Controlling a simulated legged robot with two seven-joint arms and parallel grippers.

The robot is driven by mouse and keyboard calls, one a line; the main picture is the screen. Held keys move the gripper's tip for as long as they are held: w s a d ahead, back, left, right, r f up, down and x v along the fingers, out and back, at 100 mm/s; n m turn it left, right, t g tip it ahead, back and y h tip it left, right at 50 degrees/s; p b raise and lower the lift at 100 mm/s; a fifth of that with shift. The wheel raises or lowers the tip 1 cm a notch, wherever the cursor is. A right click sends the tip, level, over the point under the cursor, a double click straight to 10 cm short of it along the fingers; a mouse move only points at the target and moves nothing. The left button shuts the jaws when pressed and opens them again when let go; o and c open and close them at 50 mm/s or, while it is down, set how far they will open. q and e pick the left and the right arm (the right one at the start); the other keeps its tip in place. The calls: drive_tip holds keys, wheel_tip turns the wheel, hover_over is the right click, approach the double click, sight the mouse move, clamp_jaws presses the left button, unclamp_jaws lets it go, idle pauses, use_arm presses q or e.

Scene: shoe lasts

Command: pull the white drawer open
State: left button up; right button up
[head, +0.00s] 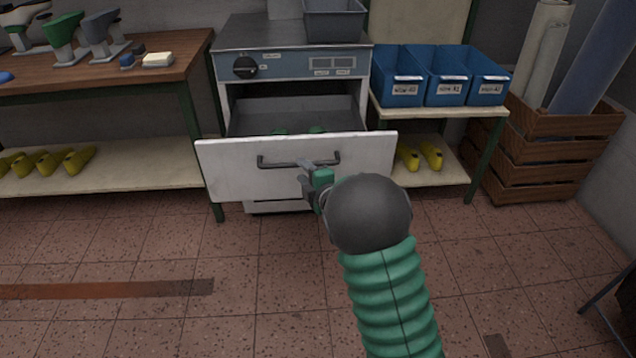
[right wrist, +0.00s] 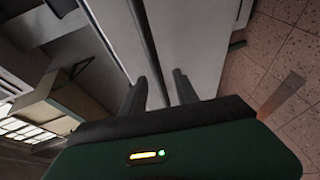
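The white drawer (head: 228,170) stands pulled out of the grey-blue cabinet (head: 290,65), with its dark interior and some small green items showing behind the front. Its dark bar handle (head: 272,163) runs across the front panel. My right gripper (head: 306,166) is at the middle of the handle, overlapping it in the head view. In the right wrist view its two dark fingers (right wrist: 160,88) stand apart, with pale panel surface showing between them. My left gripper is not in view.
A wooden workbench (head: 150,75) stands at left, with yellow shoe lasts (head: 45,162) on its lower shelf. Blue bins (head: 446,90) stand on a side table at right, beside a wooden crate (head: 540,150). The tiled floor before the drawer is largely clear.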

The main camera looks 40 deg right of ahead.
drive_tip(key=p+v, duration=0.2)
drive_tip(key=v, duration=1)
drive_tip(key=shift+s, duration=0.2)
drive_tip(key=shift+f, duration=0.1)
drive_tip(key=s+a+f+m+g, duration=0.3)
drive_tip(key=a+f+m+g, duration=0.3)
drive_tip(key=a+f+m, duration=0.15)
drive_tip(key=s+a+f+m+g+y, duration=0.1)
drive_tip(key=s+a+f+m+g, duration=0.1)
drive_tip(key=s+a+m+g, duration=0.25)
drive_tip(key=s+a+f+m+g+y, duration=0.1)
drive_tip(key=s+a+f+m+g, duration=0.15)
drive_tip(key=s+a, duration=0.45)
drive_tip(key=w+p+v, duration=0.2)
drive_tip(key=p+v, duration=1.3)
drive_tip(key=w+d+r+p+v, duration=0.1)
drive_tip(key=w+p+v, duration=0.1)
drive_tip(key=p+v, duration=1.3)
drive_tip(key=shift+w+d+m, duration=0.15)
drive_tip(key=shift+w+m, duration=0.15)
drive_tip(key=shift+m, duration=0.15)
